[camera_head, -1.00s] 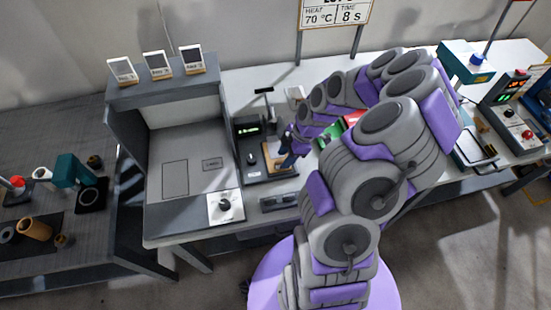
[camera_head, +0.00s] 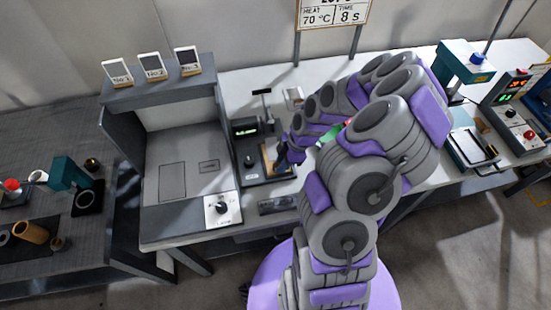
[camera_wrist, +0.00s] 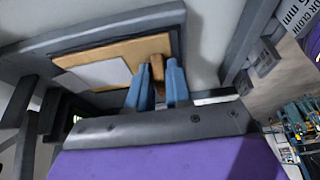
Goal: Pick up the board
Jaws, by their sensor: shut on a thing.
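The tan board (camera_wrist: 120,50) lies over a dark grey base in the wrist view, with a pale sheet (camera_wrist: 100,76) on part of it. A narrow strip of the board (camera_head: 267,158) also shows on the dark device in the head view. My gripper (camera_wrist: 157,80) has its two blue fingers on either side of a small brown upright part at the board's edge and is shut on it. In the head view my gripper (camera_head: 284,156) is at the right side of the device, and my arm hides much of the board's surroundings.
The dark device (camera_head: 246,130) has a green display and a post behind it. A grey open-fronted booth (camera_head: 185,150) with three labelled cards stands to the left. A teal-topped press (camera_head: 466,62) and control boxes stand at the right. A small dark box (camera_head: 278,205) lies at the table's front.

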